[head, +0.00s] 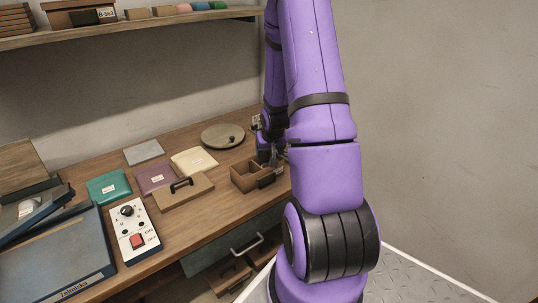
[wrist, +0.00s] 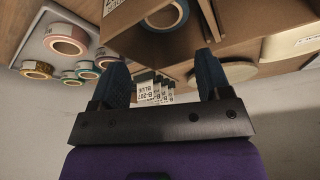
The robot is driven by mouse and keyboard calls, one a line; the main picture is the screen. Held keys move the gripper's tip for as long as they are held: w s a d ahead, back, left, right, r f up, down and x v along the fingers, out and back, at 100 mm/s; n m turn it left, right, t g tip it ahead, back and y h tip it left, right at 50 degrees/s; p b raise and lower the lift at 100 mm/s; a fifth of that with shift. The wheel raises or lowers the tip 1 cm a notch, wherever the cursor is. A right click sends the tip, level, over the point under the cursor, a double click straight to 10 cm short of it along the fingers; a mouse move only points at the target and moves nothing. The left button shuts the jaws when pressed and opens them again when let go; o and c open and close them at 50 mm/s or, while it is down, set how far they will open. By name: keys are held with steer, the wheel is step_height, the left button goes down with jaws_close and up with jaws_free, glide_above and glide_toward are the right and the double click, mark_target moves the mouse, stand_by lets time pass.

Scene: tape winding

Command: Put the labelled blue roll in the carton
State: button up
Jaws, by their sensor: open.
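A brown divided carton (head: 247,184) stands on the bench beside my arm. In the wrist view, brown carton walls (wrist: 225,45) fill the upper right. A blue roll (wrist: 167,12) shows at the top edge against brown card, partly cut off, and seems to lie in a compartment. A white label (wrist: 111,5) is beside it, also cut off. My gripper (wrist: 158,58) is open, its two dark fingers apart with nothing held between them. In the head view my gripper (head: 267,153) is at the carton, partly hidden by my arm. White tags reading BLUE B-207 (wrist: 149,88) show beyond the fingers.
A white tray of several coloured rolls (wrist: 65,45) is at left in the wrist view. A drawer (head: 235,255) below stands partly open.

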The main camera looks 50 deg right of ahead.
steer(key=v, duration=1)
steer(key=s+a+r+n, duration=0.1)
steer(key=a+r+n, duration=0.2)
steer(key=a+r, duration=1.4)
steer(key=s+a+r+n+y, duration=0.1)
steer(key=s+a+r+n, duration=0.1)
steer(key=s+a+r, duration=0.2)
steer(key=s+a+r+n+t+y, duration=0.1)
steer(key=s+a+r, duration=0.3)
steer(key=s+a, duration=0.5)
steer(key=shift+s+r+n+t+y, duration=0.25)
steer(key=shift+r+n+t+y, duration=0.1)
steer(key=shift+n, duration=0.25)
